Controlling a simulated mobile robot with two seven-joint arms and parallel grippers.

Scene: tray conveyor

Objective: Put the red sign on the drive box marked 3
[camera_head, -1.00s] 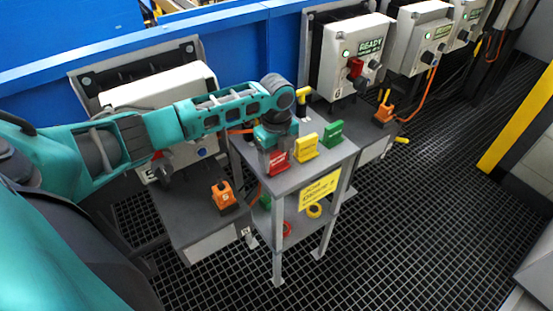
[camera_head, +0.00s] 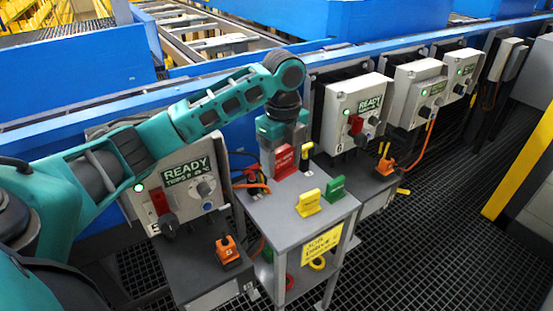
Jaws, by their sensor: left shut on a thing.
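The red sign (camera_head: 286,162) is in my left gripper (camera_head: 284,146), which is shut on it and points down. The sign is upright, above the back part of the small grey stand (camera_head: 278,212). Drive boxes with green lamps line the blue rail: one at left (camera_head: 183,186) showing READY, one in the middle (camera_head: 352,112) marked 6, and two more at right (camera_head: 416,92) and far right (camera_head: 460,76). I cannot read a 3 on any of them. My right gripper is not in view.
A yellow sign (camera_head: 309,203) and a green sign (camera_head: 336,188) stand on the stand's top. Orange tagged blocks (camera_head: 227,248) (camera_head: 386,165) sit on shelves below the boxes. A yellow post (camera_head: 522,165) stands at right.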

